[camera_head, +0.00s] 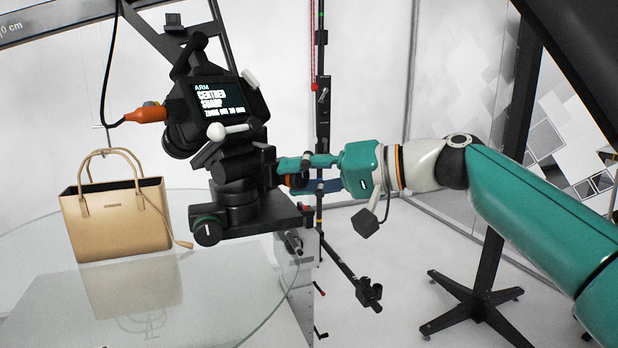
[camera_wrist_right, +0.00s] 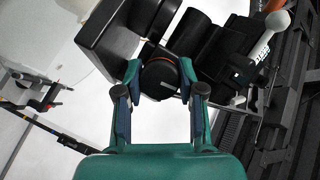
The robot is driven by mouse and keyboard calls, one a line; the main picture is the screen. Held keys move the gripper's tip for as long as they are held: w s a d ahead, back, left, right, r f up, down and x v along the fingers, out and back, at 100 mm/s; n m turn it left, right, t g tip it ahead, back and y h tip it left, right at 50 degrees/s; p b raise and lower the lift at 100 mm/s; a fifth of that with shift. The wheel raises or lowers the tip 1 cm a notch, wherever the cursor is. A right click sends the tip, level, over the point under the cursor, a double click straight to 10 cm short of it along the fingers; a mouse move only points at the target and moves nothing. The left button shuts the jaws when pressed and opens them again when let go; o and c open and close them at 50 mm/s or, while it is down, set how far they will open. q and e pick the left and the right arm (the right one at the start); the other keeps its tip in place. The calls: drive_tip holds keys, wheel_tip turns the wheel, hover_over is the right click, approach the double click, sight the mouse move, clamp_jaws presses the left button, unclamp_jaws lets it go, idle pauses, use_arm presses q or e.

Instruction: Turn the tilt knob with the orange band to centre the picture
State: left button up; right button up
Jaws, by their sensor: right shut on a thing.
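The tilt knob with the orange band (camera_head: 296,181) is on the right side of the black camera head; in the right wrist view it is a dark round knob (camera_wrist_right: 158,80) with a pale line on its face. My right gripper (camera_head: 287,173) reaches it from the right. In the wrist view its fingertips (camera_wrist_right: 161,76) are on both sides of the knob, shut on it. The camera screen (camera_head: 220,100) shows white text that seems to read "CENTRED" and "SHARP". My left gripper is not in view.
A green-banded knob (camera_head: 207,230) is low on the camera mount. An orange plug (camera_head: 146,114) with a cable is at the camera's left. A black stand (camera_head: 480,300) is at right.

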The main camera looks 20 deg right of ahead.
drive_tip(key=shift+d+r+m, duration=0.1)
drive_tip(key=shift+d+m, duration=0.05)
drive_tip(key=shift+m, duration=0.25)
drive_tip(key=o, duration=1.1)
drive_tip(key=shift+w, duration=0.15)
drive_tip(key=shift+o, duration=0.2)
drive_tip(key=v, duration=1.2)
drive_tip(key=shift+f, duration=0.35)
